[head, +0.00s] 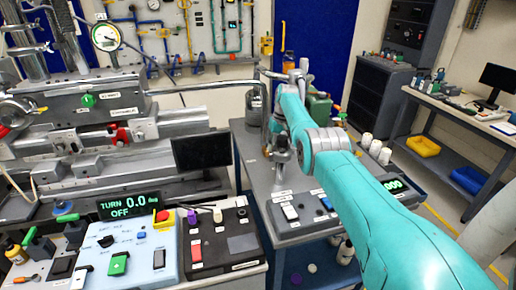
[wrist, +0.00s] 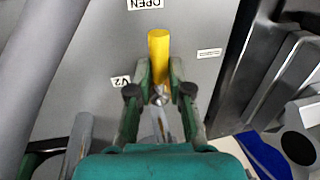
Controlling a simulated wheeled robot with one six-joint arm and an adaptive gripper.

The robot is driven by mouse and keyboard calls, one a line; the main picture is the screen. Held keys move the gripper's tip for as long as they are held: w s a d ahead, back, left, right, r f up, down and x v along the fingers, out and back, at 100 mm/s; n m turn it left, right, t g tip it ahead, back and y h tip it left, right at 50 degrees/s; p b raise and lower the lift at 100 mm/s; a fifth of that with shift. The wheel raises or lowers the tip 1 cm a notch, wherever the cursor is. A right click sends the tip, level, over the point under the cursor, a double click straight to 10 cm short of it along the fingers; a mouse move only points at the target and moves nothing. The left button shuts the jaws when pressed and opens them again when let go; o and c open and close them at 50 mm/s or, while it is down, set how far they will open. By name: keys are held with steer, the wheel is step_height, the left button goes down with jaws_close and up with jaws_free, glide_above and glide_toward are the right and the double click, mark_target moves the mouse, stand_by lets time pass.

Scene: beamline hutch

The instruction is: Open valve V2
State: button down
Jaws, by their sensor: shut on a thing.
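In the wrist view, a yellow valve lever (wrist: 159,50) stands out from a grey panel, next to a label V2 (wrist: 120,81). A label OPEN (wrist: 146,4), upside down in this view, is beyond the lever's yellow end. A metal stem shows between the fingers; the valve body is largely hidden by my gripper. In the head view my teal arm blocks much of the area, and I cannot make out the lever there.
In the wrist view, a grey pipe (wrist: 45,65) runs along the left and dark equipment (wrist: 235,80) stands close on the right. In the head view, a workbench with switch boxes (head: 222,238) is front left, a desk (head: 470,115) at right.

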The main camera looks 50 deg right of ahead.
steer(key=shift+r, duration=0.1)
steer(key=c, duration=1.1)
jaws_free()
steer(key=r, duration=0.4)
steer(key=s+d+r, duration=0.1)
steer(key=r, duration=0.2)
steer(key=d+r, duration=0.1)
steer(key=r, duration=0.3)
steer(key=shift+s+r, duration=0.15)
steer(key=shift+r, duration=0.2)
